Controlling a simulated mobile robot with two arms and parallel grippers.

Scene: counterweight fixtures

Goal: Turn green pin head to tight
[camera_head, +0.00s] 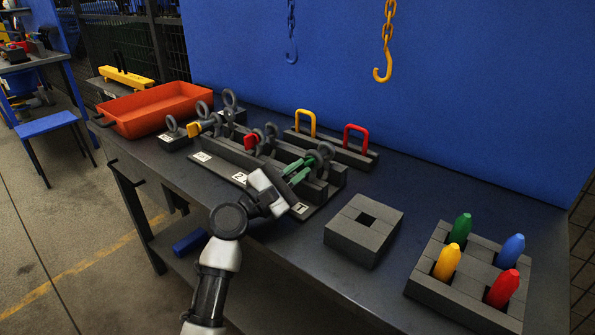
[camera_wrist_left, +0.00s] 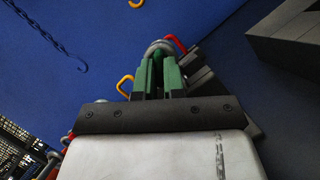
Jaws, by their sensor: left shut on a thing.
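My left gripper (camera_head: 305,166) reaches over the front of the dark clamp fixture (camera_head: 333,177), at its near right station. Its two green fingers also show in the left wrist view (camera_wrist_left: 158,62), close together and pointing at a grey ring. They are shut on the green pin head (camera_wrist_left: 158,70), which is mostly hidden between them. Grey rings (camera_head: 326,151) stand just beyond the fingertips. The pin head's turn angle cannot be read. My right gripper is not in view.
The red pin head (camera_head: 251,142) and yellow pin head (camera_head: 194,130) sit farther left. Behind is a rack with yellow (camera_head: 305,112) and red (camera_head: 355,127) handles. A square block (camera_head: 350,245) and a holder with coloured pegs (camera_head: 455,300) stand right. An orange tray (camera_head: 150,118) is far left. Hooks (camera_head: 382,74) hang above.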

